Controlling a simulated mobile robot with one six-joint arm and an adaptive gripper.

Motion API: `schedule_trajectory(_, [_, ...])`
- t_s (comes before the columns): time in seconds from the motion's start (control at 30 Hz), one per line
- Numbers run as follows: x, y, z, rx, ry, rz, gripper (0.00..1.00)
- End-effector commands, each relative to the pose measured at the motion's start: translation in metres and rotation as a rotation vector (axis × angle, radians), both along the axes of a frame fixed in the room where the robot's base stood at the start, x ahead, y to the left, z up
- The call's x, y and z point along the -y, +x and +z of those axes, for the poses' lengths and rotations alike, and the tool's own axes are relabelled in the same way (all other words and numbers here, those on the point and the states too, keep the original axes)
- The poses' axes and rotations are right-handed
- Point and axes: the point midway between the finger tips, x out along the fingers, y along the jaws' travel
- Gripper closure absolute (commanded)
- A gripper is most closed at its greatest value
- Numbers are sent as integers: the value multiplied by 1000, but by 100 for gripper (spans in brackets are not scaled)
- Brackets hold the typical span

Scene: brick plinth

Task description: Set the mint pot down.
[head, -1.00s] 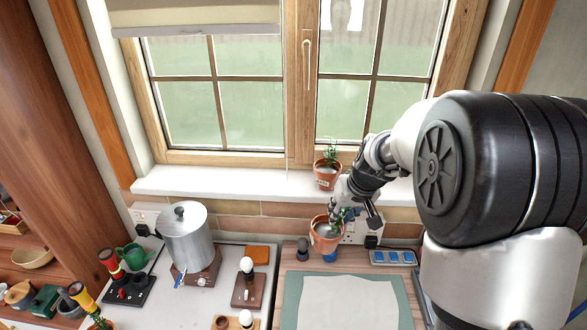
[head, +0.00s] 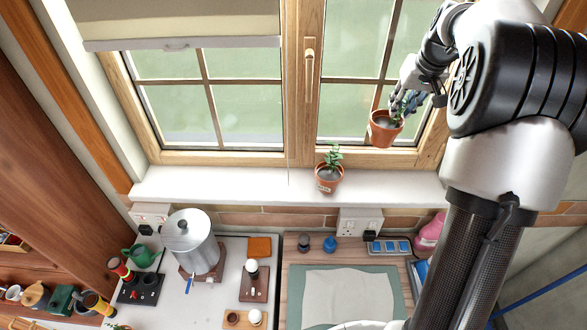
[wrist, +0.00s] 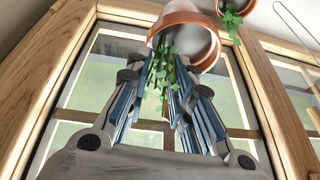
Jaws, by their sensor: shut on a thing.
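The mint pot, a terracotta pot with a green plant (head: 380,135), hangs in my gripper (head: 402,100) in front of the right window pane, well above the white sill. It is slightly tilted. In the wrist view, my gripper (wrist: 165,100) has its fingers at the pot's rim, with green leaves between them, and the pot (wrist: 180,18) is beyond the fingertips. My fingers partly hide the plant. The white window sill (head: 240,187) runs below, apart from the pot.
A second terracotta pot with a plant (head: 328,180) stands upright on the sill, left of the held pot; it shows in the wrist view (wrist: 236,8). The sill is bare to both sides of it. The window handle (head: 309,68) projects from the frame. A steel pot (head: 196,250) stands on the counter.

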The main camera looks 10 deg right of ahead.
Motion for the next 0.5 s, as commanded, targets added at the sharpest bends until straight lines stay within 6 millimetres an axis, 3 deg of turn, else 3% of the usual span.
schedule_trajectory(0.17, [0,0,0,2,-1,0,100])
schedule_trajectory(0.27, [0,-1,-11,-2,2,0,100])
schedule_trajectory(0.5, [-1,-1,-71,-4,4,-1,100])
